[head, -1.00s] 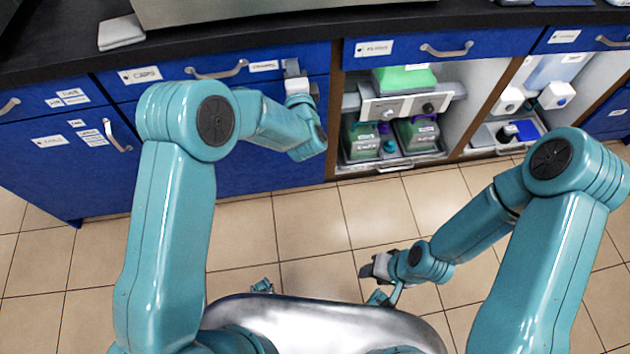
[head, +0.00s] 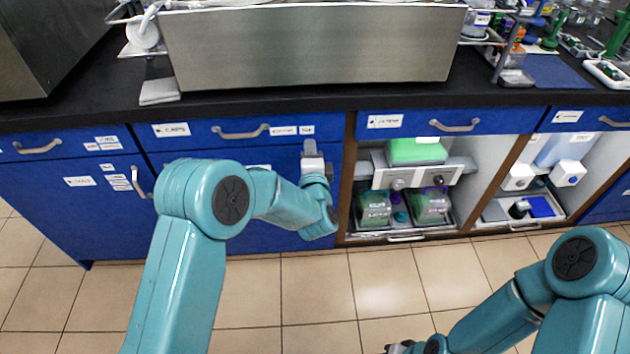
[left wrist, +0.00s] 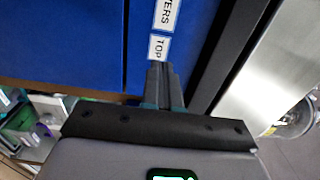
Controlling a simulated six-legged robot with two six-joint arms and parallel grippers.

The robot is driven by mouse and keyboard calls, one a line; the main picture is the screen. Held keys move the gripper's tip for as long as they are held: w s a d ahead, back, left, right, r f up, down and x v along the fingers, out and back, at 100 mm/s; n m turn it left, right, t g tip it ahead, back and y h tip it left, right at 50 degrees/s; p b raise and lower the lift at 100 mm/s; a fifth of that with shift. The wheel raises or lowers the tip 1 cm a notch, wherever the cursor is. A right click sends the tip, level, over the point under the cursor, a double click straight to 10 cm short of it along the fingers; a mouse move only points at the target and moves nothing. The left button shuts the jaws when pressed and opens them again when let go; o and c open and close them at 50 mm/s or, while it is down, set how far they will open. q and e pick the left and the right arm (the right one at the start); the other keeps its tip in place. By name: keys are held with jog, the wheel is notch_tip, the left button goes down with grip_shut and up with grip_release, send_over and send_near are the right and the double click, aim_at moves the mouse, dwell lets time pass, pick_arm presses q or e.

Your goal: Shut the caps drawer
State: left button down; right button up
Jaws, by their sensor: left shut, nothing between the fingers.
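The caps drawer (head: 205,133) is the blue front with the "CAPS" label and a silver handle (head: 240,133), under the black worktop. It looks roughly flush with its neighbours; a small gap cannot be ruled out. My left gripper (head: 312,148) is shut and empty, at the lower right end of this front. In the left wrist view its closed fingers (left wrist: 160,78) lie just below the "TOP" label (left wrist: 158,47) on a blue front; whether they touch it is unclear. My right gripper (head: 398,348) is partly cut off at the bottom edge.
A blue cupboard door lies below the drawer. A large steel unit (head: 310,45) stands on the worktop (head: 330,98). The tiled floor (head: 310,300) in front is clear.

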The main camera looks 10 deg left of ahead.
pick_arm(q)
jog(key=v, duration=0.9)
jog(key=s+a+f+n+g+y, duration=0.1)
jog(key=s+a+f+g, duration=0.15)
jog(key=a+f, duration=0.6)
jog(key=s+d+f+n+g+h, duration=0.2)
jog(key=s+f+n+g+h, duration=0.6)
jog(key=s+f, duration=0.7)
jog(key=s+d+f+n+g+h, duration=0.1)
jog(key=s+d+n+g, duration=0.25)
jog(key=s, duration=0.25)
jog(key=s+d+f+n+g+h, duration=0.1)
jog(key=s+d+n+g, duration=0.1)
jog(key=s+n+g, duration=0.3)
notch_tip(320, 180, up, 17)
jog(key=s+t+p, duration=0.1)
jog(key=t+p, duration=0.1)
jog(key=p, duration=1.5)
jog(key=shift+f+m, duration=0.1)
jog(key=shift+m, duration=0.15)
